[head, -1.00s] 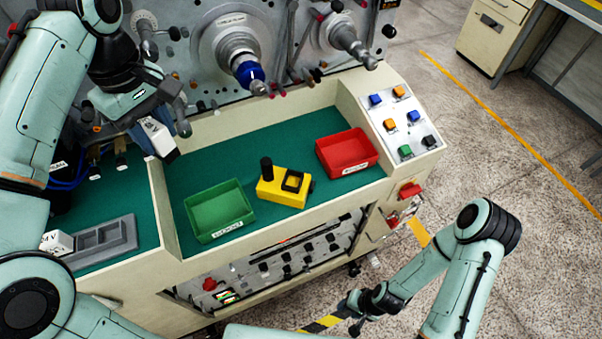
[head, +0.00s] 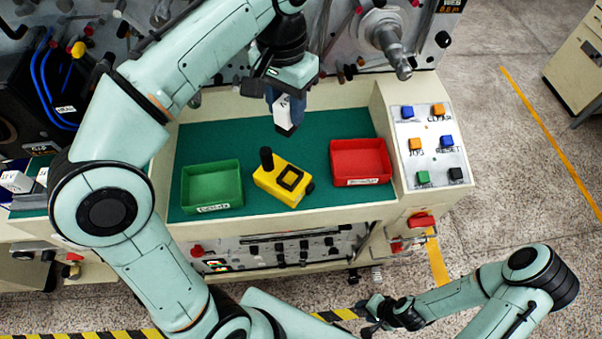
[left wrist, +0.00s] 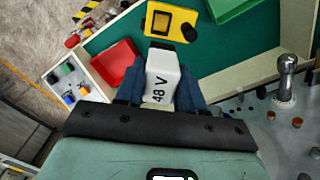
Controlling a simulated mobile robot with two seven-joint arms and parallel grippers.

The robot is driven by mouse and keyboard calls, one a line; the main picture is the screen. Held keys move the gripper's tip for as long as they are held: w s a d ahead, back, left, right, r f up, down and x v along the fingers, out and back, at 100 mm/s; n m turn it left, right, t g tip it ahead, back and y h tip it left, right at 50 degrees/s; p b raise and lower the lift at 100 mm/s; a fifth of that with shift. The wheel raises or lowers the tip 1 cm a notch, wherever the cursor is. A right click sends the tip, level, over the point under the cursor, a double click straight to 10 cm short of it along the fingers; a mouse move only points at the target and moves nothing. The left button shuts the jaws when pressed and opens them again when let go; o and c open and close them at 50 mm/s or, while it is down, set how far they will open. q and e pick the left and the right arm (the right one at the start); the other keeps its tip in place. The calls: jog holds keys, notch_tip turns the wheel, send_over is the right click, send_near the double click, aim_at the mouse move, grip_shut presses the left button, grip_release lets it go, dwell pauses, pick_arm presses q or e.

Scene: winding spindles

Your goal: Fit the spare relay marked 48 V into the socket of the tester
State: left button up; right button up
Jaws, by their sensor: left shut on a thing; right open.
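My left gripper (head: 285,97) is shut on a white relay (head: 284,113) with a dark base, held above the green work surface. In the left wrist view the relay (left wrist: 161,78) reads "48 V" and sits between the fingers (left wrist: 160,92). The yellow tester (head: 270,180) stands on the green surface between two trays, with a dark square socket (head: 291,179) on top and a black knob at its left. The relay is above and beyond the tester, apart from it. My right gripper (head: 378,312) is open and empty, low in front of the bench.
A green tray (head: 212,187) stands left of the tester and a red tray (head: 360,161) right of it. A button panel (head: 430,145) is at the right. Another white block (head: 15,181) is at the far left. Spindles (head: 385,40) stick out behind.

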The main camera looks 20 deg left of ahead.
pick_arm(q)
jog(key=shift+s+f+b, duration=0.1)
jog(key=shift+f+b, duration=2.25)
jog(key=shift+f, duration=7.55)
pick_arm(e)
jog(key=s+f, duration=0.4)
jog(key=f, duration=0.2)
jog(key=shift+s+g, duration=0.3)
jog(key=shift+s, duration=0.1)
jog(key=shift+f, duration=0.15)
pick_arm(q)
jog(key=shift+f, duration=0.25)
jog(key=o, duration=1.1)
jog(key=shift+c, duration=0.2)
jog(key=shift+r, duration=0.15)
